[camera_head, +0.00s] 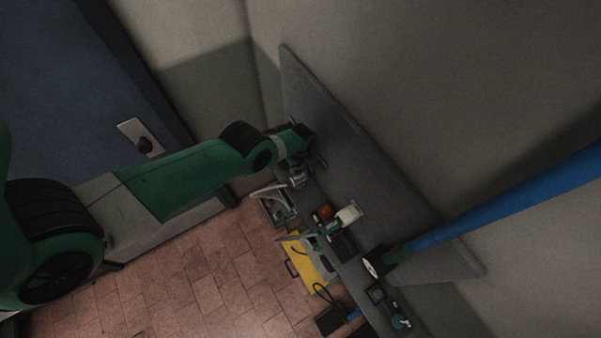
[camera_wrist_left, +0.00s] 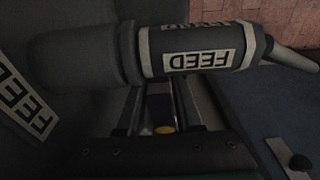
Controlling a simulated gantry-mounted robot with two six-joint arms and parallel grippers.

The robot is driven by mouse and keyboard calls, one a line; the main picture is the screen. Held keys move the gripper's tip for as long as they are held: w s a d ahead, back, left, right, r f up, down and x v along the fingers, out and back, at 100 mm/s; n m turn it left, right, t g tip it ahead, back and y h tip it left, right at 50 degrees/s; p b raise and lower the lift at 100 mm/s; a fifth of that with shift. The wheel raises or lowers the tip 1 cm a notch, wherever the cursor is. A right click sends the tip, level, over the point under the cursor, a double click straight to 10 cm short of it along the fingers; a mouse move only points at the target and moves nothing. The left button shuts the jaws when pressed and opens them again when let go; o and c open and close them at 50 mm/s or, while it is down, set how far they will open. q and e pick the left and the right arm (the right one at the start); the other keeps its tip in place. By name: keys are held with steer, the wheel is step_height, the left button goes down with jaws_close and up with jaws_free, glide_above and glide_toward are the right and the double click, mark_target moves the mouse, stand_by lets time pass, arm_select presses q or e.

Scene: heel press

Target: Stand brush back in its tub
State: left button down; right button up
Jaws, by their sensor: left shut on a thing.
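My left gripper (camera_head: 303,164) is at the far end of the grey panel and bench. In the left wrist view its fingers (camera_wrist_left: 158,92) reach up to a dark cylinder (camera_wrist_left: 90,55) with a light band marked FEED, lying crosswise at the fingertips. The fingers are shut on this FEED-marked cylinder. A pale thin stem runs from its right end. A small silvery part (camera_head: 298,183) shows just below the gripper in the head view. I cannot pick out the brush or its tub for certain. My right gripper is not in view.
A pale block (camera_head: 348,214) and an orange-red part (camera_head: 323,214) stand mid-bench. A yellow panel (camera_head: 308,260) is at the bench's front. A blue door (camera_head: 70,70) is at the left.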

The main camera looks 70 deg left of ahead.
arm_select(q)
step_height(320, 180, down, 4)
steer(key=b, duration=0.3)
steer(key=shift+f, duration=0.15)
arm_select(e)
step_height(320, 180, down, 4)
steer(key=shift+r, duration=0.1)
arm_select(q)
steer(key=c, duration=0.6)
jaws_free()
steer(key=r+p, duration=0.3)
steer(key=r, duration=0.1)
steer(key=r+p, duration=0.2)
steer(key=shift+w+d+p, duration=0.1)
steer(key=shift+d+p, duration=0.2)
steer(key=shift+d, duration=0.1)
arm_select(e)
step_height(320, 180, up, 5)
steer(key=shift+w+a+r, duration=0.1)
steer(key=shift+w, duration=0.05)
